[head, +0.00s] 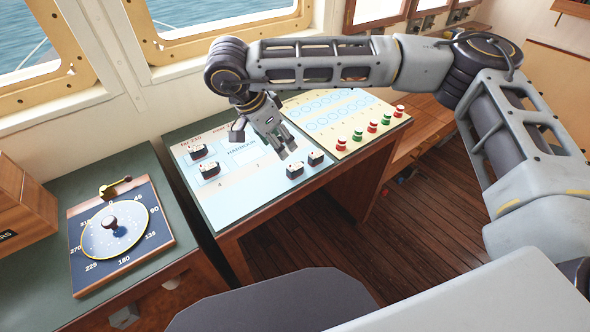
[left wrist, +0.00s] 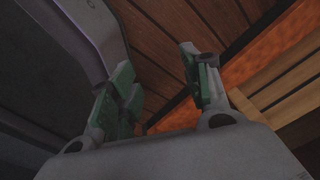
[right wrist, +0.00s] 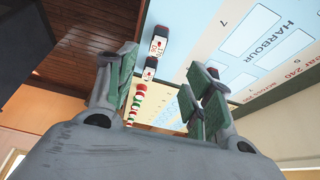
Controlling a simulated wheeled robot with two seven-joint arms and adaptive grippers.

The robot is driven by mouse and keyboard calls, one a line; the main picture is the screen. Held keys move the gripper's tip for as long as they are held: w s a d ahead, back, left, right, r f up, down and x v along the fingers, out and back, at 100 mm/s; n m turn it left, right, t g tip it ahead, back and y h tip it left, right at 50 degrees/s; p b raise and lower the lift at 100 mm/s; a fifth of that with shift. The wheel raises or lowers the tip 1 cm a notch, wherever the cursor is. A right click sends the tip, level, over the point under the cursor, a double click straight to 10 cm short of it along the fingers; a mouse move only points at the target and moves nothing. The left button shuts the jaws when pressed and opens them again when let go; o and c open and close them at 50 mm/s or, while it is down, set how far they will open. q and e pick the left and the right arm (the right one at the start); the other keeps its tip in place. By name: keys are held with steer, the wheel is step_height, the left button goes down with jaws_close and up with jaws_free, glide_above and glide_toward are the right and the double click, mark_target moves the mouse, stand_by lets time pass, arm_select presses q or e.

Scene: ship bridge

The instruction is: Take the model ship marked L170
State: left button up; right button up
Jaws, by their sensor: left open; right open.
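Two small black-and-white model ships stand near the front edge of the harbour board, one on the left (head: 294,170) and one on the right (head: 316,158). In the right wrist view, the upper ship (right wrist: 158,40) has a label that seems to include 170, but I cannot read it surely; the lower ship (right wrist: 150,69) is too small to read. Two more ships stand at the board's left, one farther back (head: 198,152) and one nearer (head: 208,171). My right gripper (head: 265,138) is open and empty above the board, also in its wrist view (right wrist: 163,68). My left gripper (left wrist: 158,62) is open and empty.
The harbour board (head: 226,195) lies on a sloping desk. Red and green knobs (head: 372,126) line the cream panel to its right. A compass-like dial panel (head: 140,248) and a wooden box (head: 22,212) are on the left counter. Wooden floor is open at the right.

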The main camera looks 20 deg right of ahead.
glide_above(291, 166)
steer(key=a, duration=0.2)
step_height(291, 166, down, 5)
steer(key=shift+s+d+f, duration=0.1)
steer(key=shift+d+f, duration=0.25)
steer(key=shift+f, duration=0.4)
steer(key=shift+d+f+p, duration=0.15)
steer(key=shift+f+p, duration=0.15)
steer(key=shift+f, duration=0.15)
steer(key=x, duration=0.3)
steer(key=shift+s+f, duration=0.15)
steer(key=shift+f, duration=0.5)
arm_select(q)
steer(key=shift+s+d+r, duration=0.4)
steer(key=shift+s+d, duration=0.05)
steer(key=shift+s, duration=0.1)
